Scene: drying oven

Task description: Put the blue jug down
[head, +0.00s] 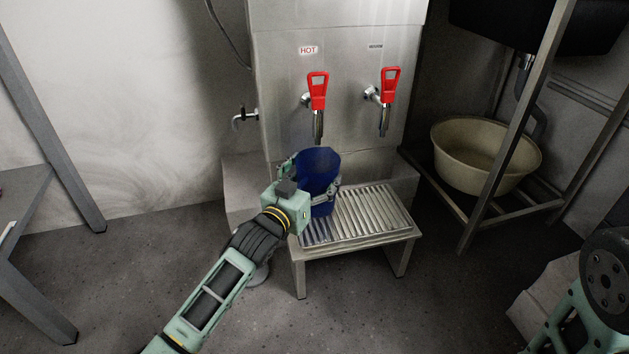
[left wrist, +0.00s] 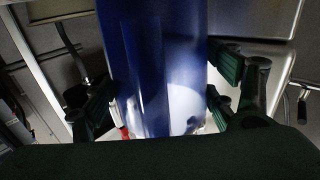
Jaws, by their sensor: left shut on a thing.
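The blue jug (head: 318,170) is upright at the left part of the slatted metal drip tray (head: 372,212), below the left red-handled tap. My left gripper (head: 312,190) is shut around the jug's body from the front left. In the left wrist view the jug (left wrist: 155,70) fills the middle, with the gripper's dark green fingers (left wrist: 160,100) on both sides of it. I cannot tell whether the jug's base touches the slats or hangs just above them. My right gripper is not in view; part of my right arm shows at the lower right.
A steel dispenser (head: 345,50) stands behind the tray, with a left tap (head: 317,95) and a right tap (head: 388,90). The tray's right half is bare. A beige basin (head: 480,155) sits on a metal rack at the right. A small side tap (head: 243,118) juts out left.

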